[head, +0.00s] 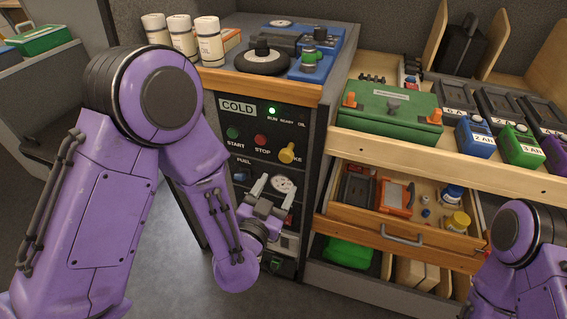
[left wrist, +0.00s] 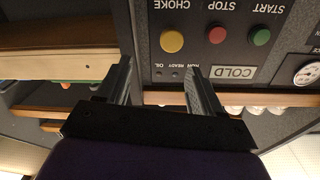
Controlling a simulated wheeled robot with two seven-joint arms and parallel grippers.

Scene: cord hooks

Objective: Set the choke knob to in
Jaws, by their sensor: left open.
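The yellow choke knob (head: 287,152) sits on the dark front panel (head: 258,165), right of the red STOP button, and seems to stand out from the panel. Its label is partly covered in the head view. In the left wrist view the choke knob (left wrist: 172,41) shows face-on under an upside-down CHOKE label. My left gripper (head: 274,183) is open and empty, below the knob in the head view. In the left wrist view my left gripper (left wrist: 158,67) has its fingers apart, with the knob beyond them and not touched. My right gripper is out of view.
A green START button (head: 232,133) and a red STOP button (head: 261,140) sit left of the knob. A COLD sign (head: 237,107) and a lit green lamp (head: 272,111) are above. An open drawer (head: 380,222) with several items stands to the right, near the panel.

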